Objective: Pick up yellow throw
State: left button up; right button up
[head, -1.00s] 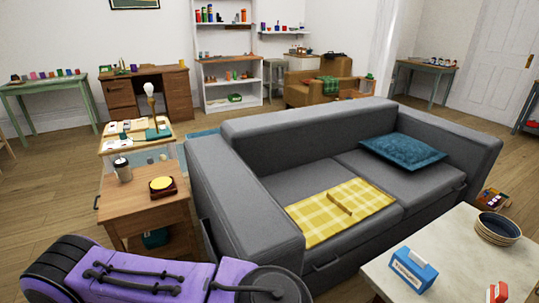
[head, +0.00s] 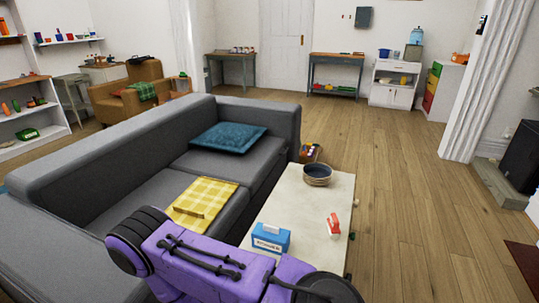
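The yellow throw (head: 212,193) is a yellow and white checked cloth. It lies folded and flat on the near seat of the grey sofa (head: 150,205), with a small raised fold on top. My purple arm crosses the bottom of the head view, in front of the sofa and the coffee table, and hides a little of the sofa's near part. Neither of my grippers shows in the view.
A pale coffee table (head: 290,200) stands right of the sofa with stacked bowls (head: 317,174), a blue box (head: 270,240) and a small red and white item (head: 333,224). A teal cushion (head: 228,137) lies on the far seat. The wooden floor (head: 410,200) at right is open.

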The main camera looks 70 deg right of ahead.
aim_at(197, 213)
jog(key=z, duration=2)
